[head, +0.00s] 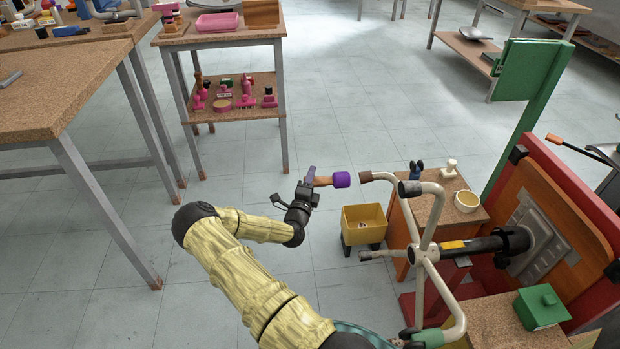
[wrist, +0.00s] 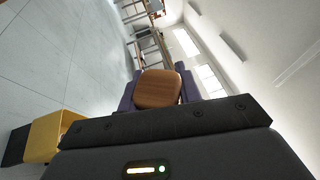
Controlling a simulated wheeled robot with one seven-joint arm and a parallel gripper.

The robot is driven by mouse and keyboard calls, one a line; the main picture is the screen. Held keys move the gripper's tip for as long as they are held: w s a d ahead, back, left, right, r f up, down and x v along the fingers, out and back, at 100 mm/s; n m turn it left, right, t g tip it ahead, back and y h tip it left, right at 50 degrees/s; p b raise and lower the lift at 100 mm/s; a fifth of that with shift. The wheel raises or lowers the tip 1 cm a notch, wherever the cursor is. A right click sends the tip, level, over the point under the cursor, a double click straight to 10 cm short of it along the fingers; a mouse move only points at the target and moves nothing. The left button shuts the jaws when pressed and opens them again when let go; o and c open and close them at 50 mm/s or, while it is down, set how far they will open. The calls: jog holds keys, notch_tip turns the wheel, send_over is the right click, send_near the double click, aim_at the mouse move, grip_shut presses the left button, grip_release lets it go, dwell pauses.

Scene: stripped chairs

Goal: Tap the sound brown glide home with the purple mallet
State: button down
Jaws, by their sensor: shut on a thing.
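My gripper (head: 311,182) is shut on the wooden handle of the purple mallet (head: 342,180). The mallet lies roughly level, its purple head pointing right. In the wrist view the handle's wooden end (wrist: 158,88) sits between the two fingers; the head is hidden there. An upturned chair base (head: 432,256) with pale tubular legs is mounted on its side. A brown glide (head: 366,177) caps its upper left leg, just right of the mallet head with a small gap visible. A dark grey glide (head: 410,188) caps the neighbouring leg. I cannot tell how far the brown glide is seated.
A yellow bin (head: 364,218) stands below the mallet head; it also shows in the wrist view (wrist: 44,137). A wooden stand (head: 398,240) behind the legs holds a cream bowl (head: 467,201). A green box (head: 540,306) is at lower right. Open floor lies left of my arm.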

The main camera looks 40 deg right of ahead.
aim_at(324, 177)
jog(key=d+p, duration=0.1)
jog(key=s+d, duration=0.1)
jog(key=s+d+p, duration=0.1)
jog(key=shift+d+r+p, duration=0.15)
jog(key=shift+r+p, duration=0.1)
jog(key=shift+p, duration=0.05)
jog(key=shift+s+d+f, duration=0.1)
jog(key=shift+s+d, duration=0.05)
jog(key=shift+f, duration=0.15)
jog(key=shift+w+a+r+p, duration=0.1)
jog(key=shift+w+a+p, duration=0.25)
jog(key=shift+a, duration=0.4)
jog(key=shift+w+a+r+p, duration=0.1)
jog(key=shift+w+a+p, duration=0.15)
jog(key=shift+w+a, duration=0.35)
jog(key=shift+s+a, duration=0.15)
jog(key=shift+w+a, duration=0.45)
jog(key=shift+a, duration=0.25)
jog(key=shift+w+a, duration=0.45)
jog(key=shift+a, duration=0.3)
jog(key=shift+w+a, duration=0.45)
jog(key=shift+a, duration=0.25)
